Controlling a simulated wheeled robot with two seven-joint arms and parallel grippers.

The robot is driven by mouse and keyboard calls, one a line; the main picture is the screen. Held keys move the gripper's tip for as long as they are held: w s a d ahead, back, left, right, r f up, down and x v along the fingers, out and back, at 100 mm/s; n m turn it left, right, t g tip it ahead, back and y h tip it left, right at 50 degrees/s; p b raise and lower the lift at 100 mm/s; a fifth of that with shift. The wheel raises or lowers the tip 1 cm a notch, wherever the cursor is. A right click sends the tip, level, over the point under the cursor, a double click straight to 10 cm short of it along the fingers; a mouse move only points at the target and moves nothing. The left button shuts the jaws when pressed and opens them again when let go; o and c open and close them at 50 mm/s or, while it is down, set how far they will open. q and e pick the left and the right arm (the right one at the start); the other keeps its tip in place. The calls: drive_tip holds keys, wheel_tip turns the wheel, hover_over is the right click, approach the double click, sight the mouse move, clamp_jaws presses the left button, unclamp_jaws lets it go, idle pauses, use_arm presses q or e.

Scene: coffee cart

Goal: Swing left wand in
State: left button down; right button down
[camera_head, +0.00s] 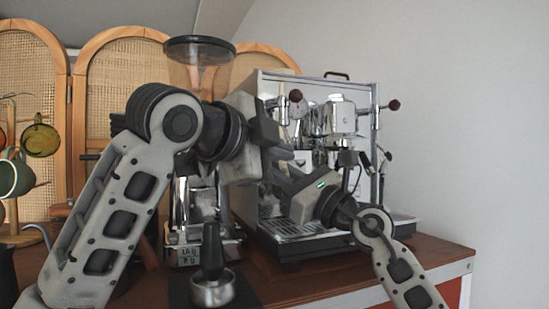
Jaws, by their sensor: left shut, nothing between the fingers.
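The chrome espresso machine (345,95) stands on the cart at centre right. Its left valve has a dark round knob (295,96) on a chrome fitting. The left wand is not clearly visible; my grippers and arms cover the area below that knob. My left gripper (270,125) is in front of the machine's left front edge, just left of and below the knob. It is shut with nothing in it. My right gripper (282,168) points left and up, just below the left one, in front of the machine; its finger opening is unclear.
A grinder with a clear hopper (200,68) stands behind my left arm. A portafilter (212,290) sits at the front of the brown cart top (300,285). Cups hang on a rack (28,185) at far left. The drip tray (300,228) lies below my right gripper.

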use_arm(q)
drive_tip(key=shift+w+a+f, duration=0.1)
drive_tip(key=shift+w+f, duration=0.1)
drive_tip(key=shift+w, duration=0.4)
drive_tip(key=shift+w+a+f, duration=0.1)
drive_tip(key=shift+w+f, duration=0.1)
drive_tip(key=shift+w, duration=0.35)
drive_tip(key=shift+w+a+f, duration=0.1)
drive_tip(key=shift+w+f, duration=0.1)
drive_tip(key=shift+w, duration=0.4)
